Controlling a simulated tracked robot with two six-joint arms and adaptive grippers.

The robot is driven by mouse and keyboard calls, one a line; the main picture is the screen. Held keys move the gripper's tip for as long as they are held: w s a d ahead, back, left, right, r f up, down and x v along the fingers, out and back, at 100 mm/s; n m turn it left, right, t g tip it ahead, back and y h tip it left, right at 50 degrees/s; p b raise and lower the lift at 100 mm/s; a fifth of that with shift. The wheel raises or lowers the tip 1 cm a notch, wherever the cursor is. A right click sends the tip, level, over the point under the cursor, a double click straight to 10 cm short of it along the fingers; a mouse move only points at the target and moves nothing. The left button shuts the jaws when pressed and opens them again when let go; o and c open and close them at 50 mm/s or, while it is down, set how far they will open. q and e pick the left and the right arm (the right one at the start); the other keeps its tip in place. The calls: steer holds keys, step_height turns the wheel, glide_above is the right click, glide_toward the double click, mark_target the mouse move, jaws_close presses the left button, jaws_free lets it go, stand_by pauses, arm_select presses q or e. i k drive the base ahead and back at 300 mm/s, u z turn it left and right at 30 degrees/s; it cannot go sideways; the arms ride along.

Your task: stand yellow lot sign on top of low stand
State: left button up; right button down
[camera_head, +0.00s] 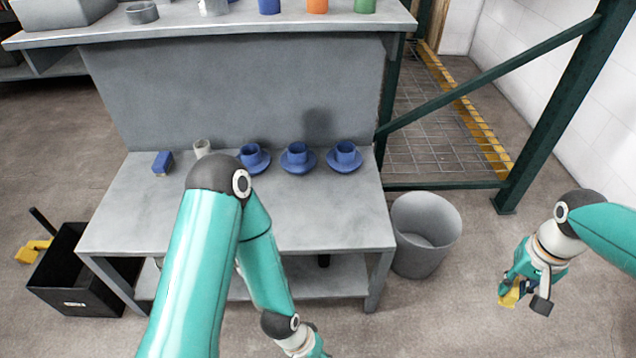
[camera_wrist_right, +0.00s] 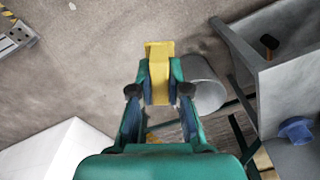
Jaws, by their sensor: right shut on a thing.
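The yellow lot sign (camera_wrist_right: 159,70) is a small yellow block-like piece held between the fingers of my right gripper (camera_wrist_right: 160,88) in the right wrist view. In the head view my right gripper (camera_head: 524,292) hangs at the right, clear of the bench, with a bit of the yellow sign (camera_head: 511,295) showing. The fingers hide part of the sign. My left arm crosses in front of the bench; only part of its gripper shows at the bottom edge, with the fingertips out of frame. I cannot tell for certain which thing is the low stand.
A grey bench (camera_head: 330,224) carries blue cups on saucers (camera_head: 298,158), a pale cup (camera_head: 202,147) and a blue block (camera_head: 162,162). A grey bin (camera_head: 424,235) stands right of it, a black crate (camera_head: 75,280) left. A green rack post (camera_head: 545,110) rises behind my right arm.

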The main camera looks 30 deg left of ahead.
mark_target(325, 217)
steer(key=z, duration=0.5)
steer(key=i, duration=0.1)
steer(key=u, duration=1.7)
steer(key=i, duration=0.65)
steer(key=u, duration=0.2)
steer(key=k, duration=0.55)
steer(key=u, duration=0.1)
steer(key=i, duration=0.55)
steer(key=z, duration=0.05)
